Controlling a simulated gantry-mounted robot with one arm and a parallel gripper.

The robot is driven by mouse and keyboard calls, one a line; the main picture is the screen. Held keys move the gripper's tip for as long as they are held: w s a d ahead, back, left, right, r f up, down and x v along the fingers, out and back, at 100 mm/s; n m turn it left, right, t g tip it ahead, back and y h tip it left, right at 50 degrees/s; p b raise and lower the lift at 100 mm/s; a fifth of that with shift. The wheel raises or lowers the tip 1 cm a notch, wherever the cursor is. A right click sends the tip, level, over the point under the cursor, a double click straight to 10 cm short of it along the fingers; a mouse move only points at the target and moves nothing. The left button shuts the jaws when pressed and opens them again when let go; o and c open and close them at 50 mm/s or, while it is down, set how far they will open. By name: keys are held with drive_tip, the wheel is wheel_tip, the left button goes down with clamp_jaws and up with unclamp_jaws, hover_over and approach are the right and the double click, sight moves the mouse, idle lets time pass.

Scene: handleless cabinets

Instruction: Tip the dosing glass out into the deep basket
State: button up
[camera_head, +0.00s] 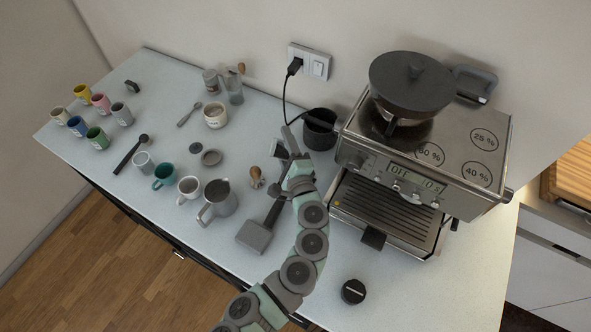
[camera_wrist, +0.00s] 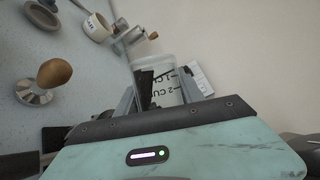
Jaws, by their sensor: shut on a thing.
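My gripper (camera_head: 289,152) hangs over the middle of the worktop, left of the coffee machine. In the wrist view my gripper (camera_wrist: 167,98) is shut on a clear glass (camera_wrist: 168,70) with dark measuring marks, which I take for the dosing glass. The fingers and palm hide its lower part, and I cannot tell its contents. In the head view the glass is hard to make out. A dark, deep round container (camera_head: 320,130) stands right of my gripper, by the wall; it may be the deep basket, but I cannot be sure.
Coloured cups (camera_head: 97,137) stand far left.

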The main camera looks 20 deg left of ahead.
drive_tip(key=shift+w+d+r+m+t+b, duration=0.15)
drive_tip(key=shift+d+m+t+b, duration=0.15)
drive_tip(key=shift+m+b, duration=0.45)
drive_tip(key=shift+d+r+m+t+b, duration=0.25)
drive_tip(key=shift+m+b, duration=0.25)
drive_tip(key=shift+m, duration=0.35)
idle(1.6)
